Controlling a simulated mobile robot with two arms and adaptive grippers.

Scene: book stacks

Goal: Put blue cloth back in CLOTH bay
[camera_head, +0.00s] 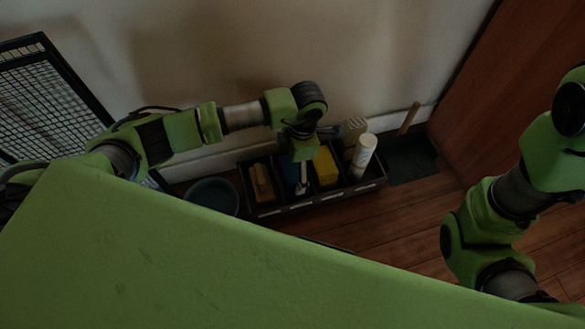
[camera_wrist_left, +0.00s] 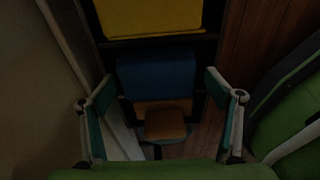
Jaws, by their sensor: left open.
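A blue cloth (camera_wrist_left: 157,76) shows as a blue block between the yellow item and the brown brush-like item in the left wrist view. In the head view its blue side (camera_head: 290,174) shows at the second bay from the left of a dark divided caddy (camera_head: 320,203), partly hidden by my left gripper. My left gripper (camera_head: 300,155) is over the caddy, pointing down. In the left wrist view its open fingers (camera_wrist_left: 160,82) stand on either side of the blue cloth, with gaps. I cannot tell how deep the cloth sits. Bay labels are too small to read. My right gripper is out of view.
The caddy holds a brown brush-like item (camera_head: 262,183), a yellow item (camera_head: 325,166) and a white bottle (camera_head: 363,154). A dark round bucket (camera_head: 212,196) stands left of it, a dark dustpan-like item (camera_head: 410,158) right. The wall is close behind; a wooden panel (camera_head: 480,90) rises at right.

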